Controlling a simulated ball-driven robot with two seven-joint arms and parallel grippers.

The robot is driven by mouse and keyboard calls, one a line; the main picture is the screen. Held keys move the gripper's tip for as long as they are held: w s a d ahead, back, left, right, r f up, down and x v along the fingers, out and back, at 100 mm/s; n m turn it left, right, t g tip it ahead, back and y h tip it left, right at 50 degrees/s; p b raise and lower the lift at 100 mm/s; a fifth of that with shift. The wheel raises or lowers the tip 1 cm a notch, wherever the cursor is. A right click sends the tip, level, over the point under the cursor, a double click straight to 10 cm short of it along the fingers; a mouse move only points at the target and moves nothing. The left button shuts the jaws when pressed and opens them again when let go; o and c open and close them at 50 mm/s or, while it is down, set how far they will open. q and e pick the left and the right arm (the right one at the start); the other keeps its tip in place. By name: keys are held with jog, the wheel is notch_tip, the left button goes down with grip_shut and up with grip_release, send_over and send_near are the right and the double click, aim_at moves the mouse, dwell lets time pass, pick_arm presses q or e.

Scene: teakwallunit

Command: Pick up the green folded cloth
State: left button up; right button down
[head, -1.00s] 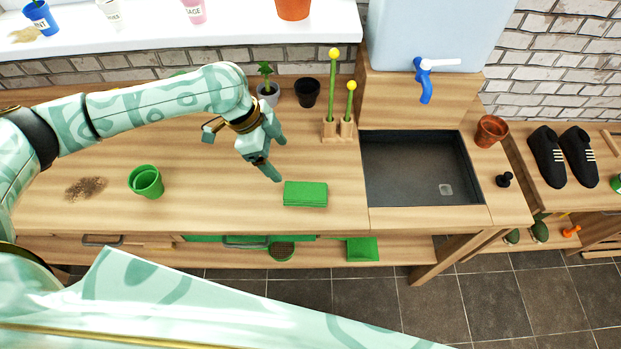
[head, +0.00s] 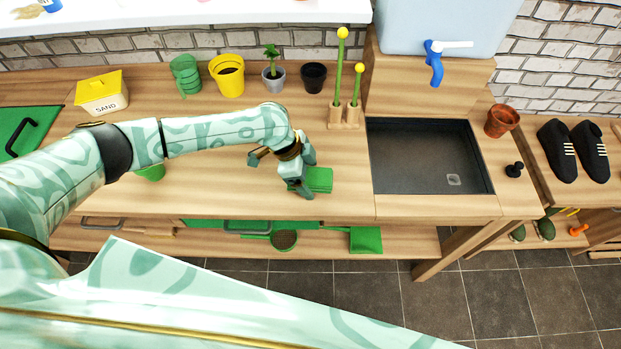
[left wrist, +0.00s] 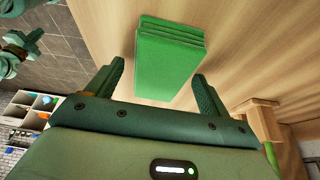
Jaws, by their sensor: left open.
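The green folded cloth (head: 320,180) lies on the wooden counter, left of the sink. My left gripper (head: 308,178) is at its left side and hides part of it. In the left wrist view the folded cloth (left wrist: 170,60) shows as a stack of layers ahead of the jaws. The open left gripper (left wrist: 158,88) has one finger to each side of the cloth's near end. I cannot tell whether the fingers touch it.
The dark sink (head: 425,160) is right of the cloth. A wooden stand (head: 343,115) with green, yellow-tipped sticks is behind it. A black pot (head: 313,77), a small plant (head: 272,72) and a yellow pot (head: 228,77) line the back. My arm partly hides a green cup (head: 152,172).

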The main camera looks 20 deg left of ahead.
aim_at(314, 176)
pick_arm(q)
jog(key=shift+s+r, duration=0.1)
jog(key=shift+c, duration=0.3)
jog(key=c, duration=1)
jog(key=shift+r, duration=0.1)
jog(key=shift+r, duration=0.3)
notch_tip(314, 176, up, 2)
jog(key=shift+r+p, duration=0.2)
jog(key=shift+p, duration=0.25)
jog(key=s+a+r+p, duration=0.3)
jog(key=s+a+r, duration=0.2)
jog(key=s+r, duration=0.4)
jog(key=s, duration=0.4)
jog(key=shift+r+p, duration=0.4)
